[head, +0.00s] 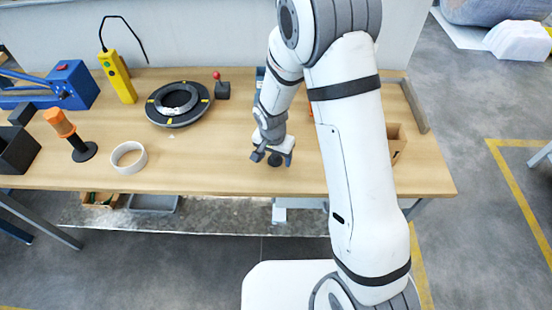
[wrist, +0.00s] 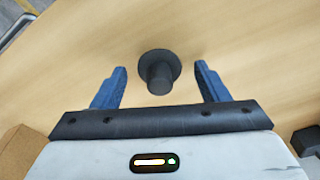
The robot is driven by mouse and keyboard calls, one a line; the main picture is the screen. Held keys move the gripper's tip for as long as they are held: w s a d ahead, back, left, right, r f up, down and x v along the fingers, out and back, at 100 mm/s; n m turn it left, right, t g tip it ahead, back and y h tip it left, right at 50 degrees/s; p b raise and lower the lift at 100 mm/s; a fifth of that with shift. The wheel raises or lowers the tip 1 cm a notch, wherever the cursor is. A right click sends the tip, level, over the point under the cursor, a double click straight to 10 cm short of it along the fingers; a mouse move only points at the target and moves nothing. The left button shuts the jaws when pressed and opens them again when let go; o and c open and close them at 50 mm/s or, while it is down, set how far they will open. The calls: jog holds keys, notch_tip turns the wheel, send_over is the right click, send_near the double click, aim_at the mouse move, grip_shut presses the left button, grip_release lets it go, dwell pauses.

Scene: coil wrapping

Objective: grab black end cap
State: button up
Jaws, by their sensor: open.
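The black end cap (wrist: 159,68) stands on the wooden table in the wrist view, a round disc with a narrower stub facing the camera. It shows in the head view as a small dark disc (head: 275,160) just under my gripper. My gripper (wrist: 160,75) is open, with one blue finger on each side of the cap and clear gaps between. In the head view my gripper (head: 271,157) is low over the table. I cannot tell the exact height of the fingertips against the cap.
On the table (head: 220,170) are a white tape roll (head: 129,158), a black ring (head: 178,104), a red-knobbed black box (head: 221,88), an orange-topped post (head: 69,134) and a yellow tool (head: 118,78). A cardboard box (head: 397,142) stands right of my arm. Table around the cap is clear.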

jog(key=c, duration=1.1)
jog(key=shift+o, duration=0.2)
jog(key=shift+r, duration=0.1)
